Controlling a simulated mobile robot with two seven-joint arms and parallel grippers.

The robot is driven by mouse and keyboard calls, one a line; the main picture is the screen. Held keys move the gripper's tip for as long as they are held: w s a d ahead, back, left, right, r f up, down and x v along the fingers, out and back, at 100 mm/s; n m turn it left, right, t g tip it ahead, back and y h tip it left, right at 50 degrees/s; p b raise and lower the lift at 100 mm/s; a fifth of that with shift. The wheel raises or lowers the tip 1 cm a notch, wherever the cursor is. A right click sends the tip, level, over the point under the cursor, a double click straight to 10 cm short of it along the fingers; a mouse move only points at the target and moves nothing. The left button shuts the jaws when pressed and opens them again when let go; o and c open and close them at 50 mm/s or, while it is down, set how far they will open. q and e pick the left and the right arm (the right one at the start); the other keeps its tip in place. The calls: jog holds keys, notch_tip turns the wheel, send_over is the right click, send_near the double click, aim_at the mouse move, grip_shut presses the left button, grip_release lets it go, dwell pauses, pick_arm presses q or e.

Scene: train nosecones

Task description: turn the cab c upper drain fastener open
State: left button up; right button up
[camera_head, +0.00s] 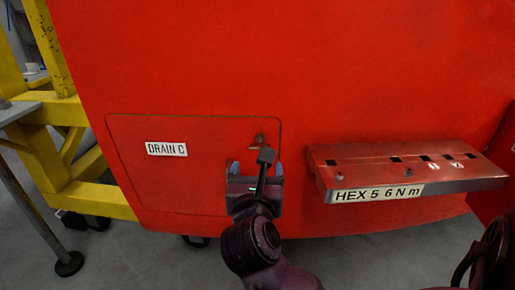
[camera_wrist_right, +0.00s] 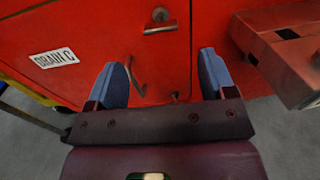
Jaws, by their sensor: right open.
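The red drain panel (camera_head: 185,185) carries a white DRAIN C label (camera_head: 166,149), which also shows in the wrist view (camera_wrist_right: 54,58). The upper drain fastener (camera_head: 260,138) is a small metal piece near the panel's upper right corner. In the wrist view it shows as a round head with a short bar (camera_wrist_right: 160,16), beyond my fingertips. My right gripper (camera_head: 256,169) is open, its blue fingers spread just below the fastener and apart from it. A second small fastener (camera_wrist_right: 175,97) shows lower between the fingers. My left gripper is not in view.
A red ledge (camera_head: 400,165) with slots and a HEX 5 6 Nm label juts out right of the panel. A yellow frame (camera_head: 90,198) and a grey table edge (camera_head: 18,111) stand at left. A thin bent dark shape (camera_wrist_right: 136,78) shows between the fingers; I cannot tell what it is.

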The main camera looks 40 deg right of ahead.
aim_at(259, 148)
jog(key=x, duration=0.9)
jog(key=shift+w+d+b, duration=0.15)
jog(key=shift+b, duration=0.25)
jog(key=c, duration=0.9)
